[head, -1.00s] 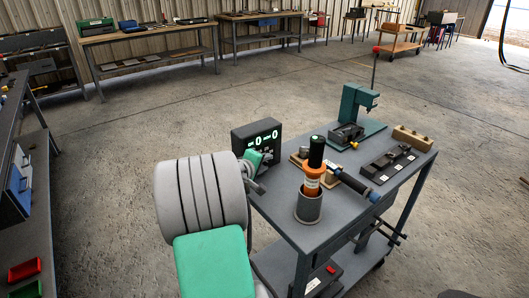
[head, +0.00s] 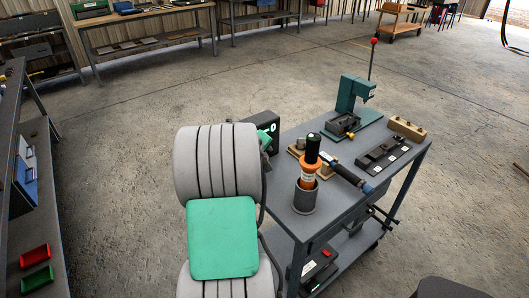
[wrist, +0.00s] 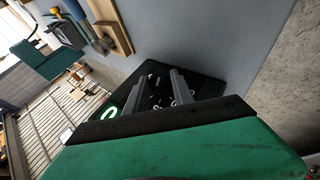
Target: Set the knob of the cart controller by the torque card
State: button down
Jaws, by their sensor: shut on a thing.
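The cart controller (head: 262,122) is a black box at the cart's left back edge, mostly hidden behind my arm in the head view. In the wrist view its dark face (wrist: 185,82) shows small white marks and a lit green digit (wrist: 110,113), which looks like a 0. My gripper (wrist: 168,77) reaches onto that face with its two grey fingers a little apart. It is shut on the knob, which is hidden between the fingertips. My gripper is barely visible in the head view (head: 268,145). I cannot make out a torque card.
On the grey cart top (head: 322,218) stand an orange and black driver (head: 308,165) in a grey cup (head: 306,198), a blue-ended tool (head: 352,178), a green press (head: 352,98), a dark tray (head: 383,155) and a wooden block (head: 407,129).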

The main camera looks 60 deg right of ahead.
jog(key=c, duration=1.1)
grip_release()
jog(key=b+v, duration=0.1)
jog(key=v, duration=0.6)
jog(key=shift+a+r, duration=0.25)
